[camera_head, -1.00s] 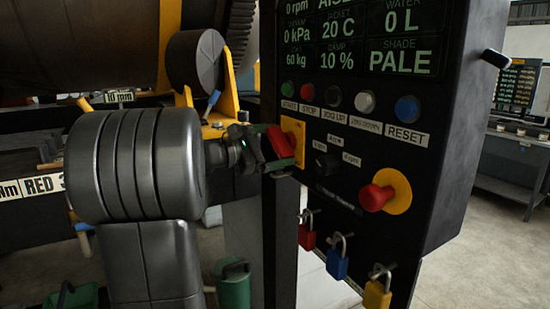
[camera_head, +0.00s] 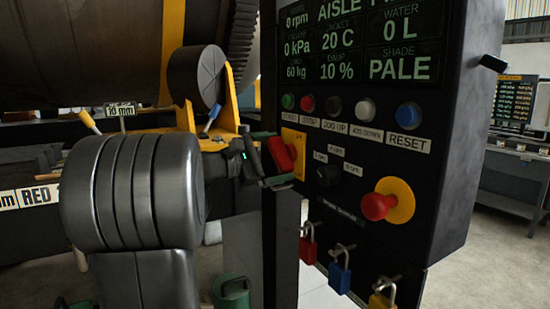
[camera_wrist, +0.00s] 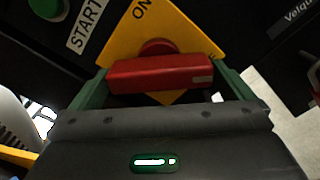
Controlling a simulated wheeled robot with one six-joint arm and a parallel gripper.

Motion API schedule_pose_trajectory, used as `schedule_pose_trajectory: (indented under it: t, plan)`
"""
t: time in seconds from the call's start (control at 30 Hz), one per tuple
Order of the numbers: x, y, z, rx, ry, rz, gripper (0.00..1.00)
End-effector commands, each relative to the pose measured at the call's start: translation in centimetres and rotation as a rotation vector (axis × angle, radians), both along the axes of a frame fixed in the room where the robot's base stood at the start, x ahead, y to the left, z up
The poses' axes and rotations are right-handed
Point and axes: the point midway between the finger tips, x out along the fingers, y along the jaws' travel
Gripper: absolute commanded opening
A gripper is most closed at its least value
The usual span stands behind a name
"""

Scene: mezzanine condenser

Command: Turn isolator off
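The isolator is a red handle (camera_head: 279,153) on a yellow plate (camera_head: 296,146) at the left edge of the black control panel. In the wrist view the red handle (camera_wrist: 160,74) lies nearly level across the picture, at an angle to the tilted yellow plate (camera_wrist: 190,35). "ON" shows on the plate's upper part; the handle and a finger partly hide the other marking. My gripper (camera_wrist: 160,80) has its green fingers at the two ends of the handle, with no clear gap. In the head view my gripper (camera_head: 268,158) reaches the handle from the left.
Coloured push buttons (camera_head: 334,106) sit above the isolator, a black selector knob (camera_head: 328,174) to its right. A red emergency stop (camera_head: 378,204) is lower right. Red (camera_head: 308,248), blue (camera_head: 340,277) and yellow (camera_head: 381,301) padlocks hang below. A large drum (camera_head: 80,50) stands behind.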

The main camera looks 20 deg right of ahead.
Motion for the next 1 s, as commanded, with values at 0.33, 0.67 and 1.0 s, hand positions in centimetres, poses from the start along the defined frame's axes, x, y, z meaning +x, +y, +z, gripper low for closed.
schedule_pose_trajectory:
  t: [0.33,0.67,1.0]
  plan:
    - [-0.1,2.1,0.0,-0.001,0.0,0.004,1.0]
    - [-0.6,8.8,0.0,0.0,0.001,0.006,1.0]
    - [-1.0,13.2,0.0,0.0,0.0,0.001,1.0]
